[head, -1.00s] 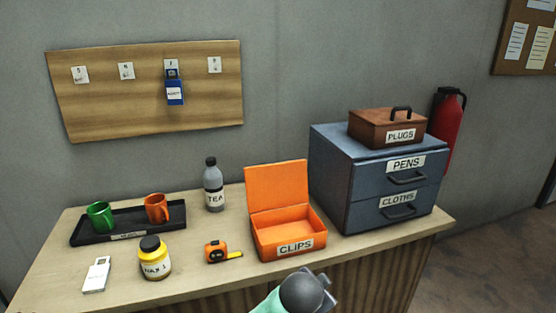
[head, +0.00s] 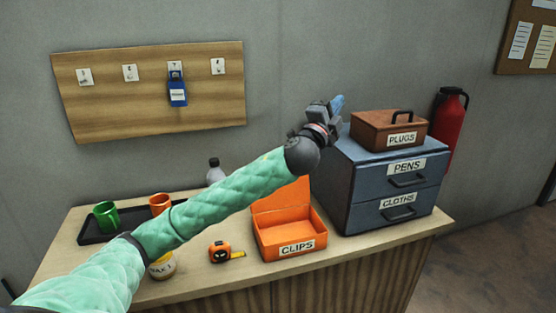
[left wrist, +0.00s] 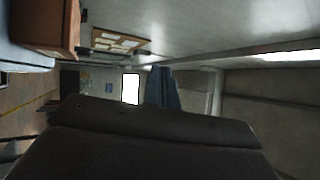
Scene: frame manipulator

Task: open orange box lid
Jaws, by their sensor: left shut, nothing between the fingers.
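The orange box (head: 291,238) labelled CLIPS sits on the table, left of the blue drawer unit. Its orange lid (head: 285,198) stands raised at the back edge, so the box is open; my left arm hides the lid's upper part. The inside that shows looks empty. My left gripper (head: 336,105) is shut and empty, in the air above and behind the box, near the drawer unit's upper left corner. Its closed fingers show in the left wrist view (left wrist: 162,88). My right gripper is not in view.
The blue drawer unit (head: 382,190) bears a brown PLUGS box (head: 378,132).

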